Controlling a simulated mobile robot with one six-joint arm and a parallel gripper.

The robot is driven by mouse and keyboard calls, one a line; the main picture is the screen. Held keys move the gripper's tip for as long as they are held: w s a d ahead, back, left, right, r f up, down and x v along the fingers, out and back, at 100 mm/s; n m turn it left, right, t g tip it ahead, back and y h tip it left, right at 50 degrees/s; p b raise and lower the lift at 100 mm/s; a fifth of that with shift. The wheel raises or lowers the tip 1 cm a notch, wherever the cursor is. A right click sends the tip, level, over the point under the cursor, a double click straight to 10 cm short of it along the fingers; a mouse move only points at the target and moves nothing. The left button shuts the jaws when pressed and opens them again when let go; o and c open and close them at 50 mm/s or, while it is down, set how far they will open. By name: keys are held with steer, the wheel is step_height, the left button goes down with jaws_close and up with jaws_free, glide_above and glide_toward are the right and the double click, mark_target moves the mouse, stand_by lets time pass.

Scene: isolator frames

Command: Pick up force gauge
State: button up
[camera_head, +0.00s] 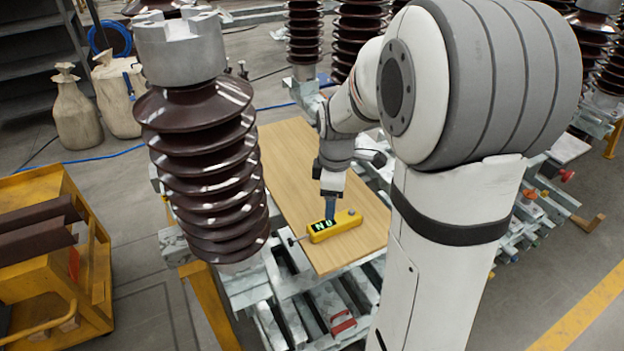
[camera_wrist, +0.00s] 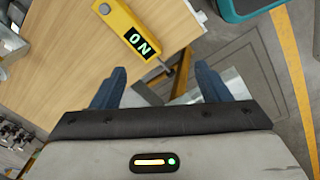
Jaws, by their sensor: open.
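The force gauge (camera_head: 335,226) is a yellow bar with a dark display and light green characters. It lies on a wooden board (camera_head: 290,165), near the board's front edge, with a thin metal rod at its left end. My gripper (camera_head: 331,205) is above the gauge in the head view, its fingers partly hiding it. In the wrist view my gripper (camera_wrist: 160,88) has its two blue fingers apart with nothing between them. The gauge (camera_wrist: 133,32) shows there beyond the fingertips, with its rod pointing towards the right finger. I cannot tell the height gap.
A large brown ribbed insulator (camera_head: 205,165) stands left of the board. A yellow cart (camera_head: 60,260) is at the left. Metal frames (camera_head: 300,320) lie below the board. In the wrist view a teal-edged object (camera_wrist: 240,8) is at the top. Open floor lies at the right.

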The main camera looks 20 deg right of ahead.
mark_target(337, 219)
steer(key=w+d+f+n, duration=0.1)
steer(key=w+f+n, duration=0.1)
steer(key=f, duration=0.1)
steer(key=w+d+f+n, duration=0.2)
steer(key=f, duration=0.1)
steer(key=w+d+f+n, duration=0.1)
steer(key=w+f+n, duration=0.1)
steer(key=f, duration=0.1)
steer(key=shift+w+d+f+n+g+b, duration=0.2)
steer(key=shift+w+n+g+b, duration=0.1)
steer(key=shift+w+n+g, duration=0.1)
step_height(337, 219, down, 8)
steer(key=shift+r, duration=0.1)
steer(key=shift+w, duration=0.1)
jaws_close()
